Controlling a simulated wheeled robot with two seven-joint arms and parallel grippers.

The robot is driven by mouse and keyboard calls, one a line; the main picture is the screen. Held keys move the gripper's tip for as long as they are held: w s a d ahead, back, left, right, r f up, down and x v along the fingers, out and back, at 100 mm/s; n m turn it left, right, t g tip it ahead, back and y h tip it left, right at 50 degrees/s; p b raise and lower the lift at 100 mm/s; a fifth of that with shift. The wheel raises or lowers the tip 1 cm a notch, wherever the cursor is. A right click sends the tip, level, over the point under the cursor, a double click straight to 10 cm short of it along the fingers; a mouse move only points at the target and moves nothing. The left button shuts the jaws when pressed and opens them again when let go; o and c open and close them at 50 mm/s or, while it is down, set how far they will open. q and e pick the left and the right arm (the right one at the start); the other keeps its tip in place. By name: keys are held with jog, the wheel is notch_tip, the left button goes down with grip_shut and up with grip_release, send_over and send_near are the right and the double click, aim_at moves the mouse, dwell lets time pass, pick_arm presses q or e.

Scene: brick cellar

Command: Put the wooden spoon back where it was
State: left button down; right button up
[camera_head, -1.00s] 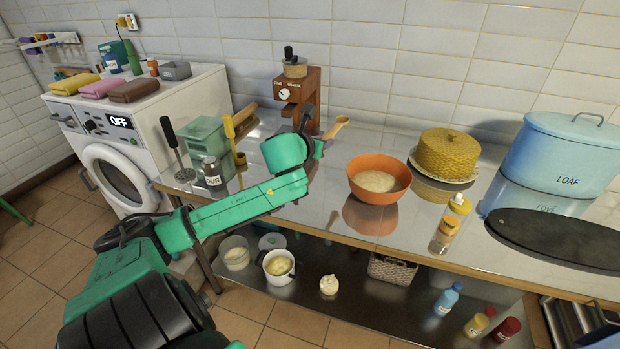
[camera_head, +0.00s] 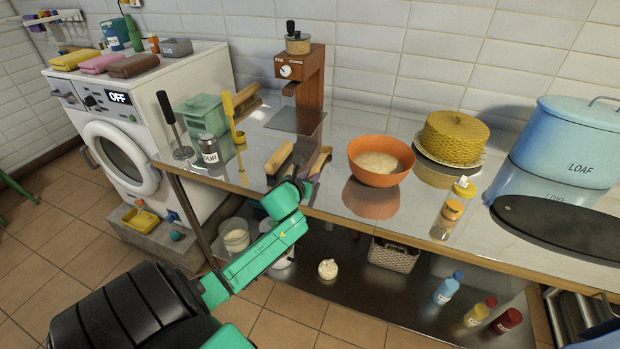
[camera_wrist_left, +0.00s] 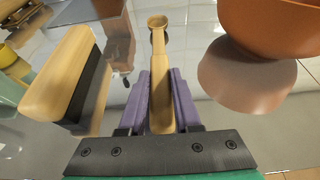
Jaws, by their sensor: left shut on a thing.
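The wooden spoon (camera_wrist_left: 160,85) is in my left gripper, with its handle between the purple fingers (camera_wrist_left: 160,108) and its small scoop end pointing away. In the head view my left gripper (camera_head: 306,176) is low over the front part of the steel counter, and the spoon (camera_head: 321,160) shows beside its fingertips, foreshortened. I cannot tell whether the spoon touches the counter. A wooden brush with dark bristles (camera_head: 280,160) stands just left of the gripper; it also shows in the left wrist view (camera_wrist_left: 60,75). My right gripper is not in view.
An orange bowl (camera_head: 378,171) stands to the right of the gripper. A wooden grinder (camera_head: 312,80) stands behind, and a flour shaker (camera_head: 209,152) and green canister (camera_head: 200,118) stand left. The steel counter (camera_head: 335,196) is clear between gripper and bowl.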

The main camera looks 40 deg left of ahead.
pick_arm(q)
jog(key=shift+f, duration=0.25)
jog(key=c, duration=0.6)
grip_release()
jog(key=shift+w, duration=0.1)
jog(key=shift+r, duration=0.15)
jog(key=shift+r, duration=0.15)
jog(key=v, duration=1.2)
jog(key=shift+p, duration=0.3)
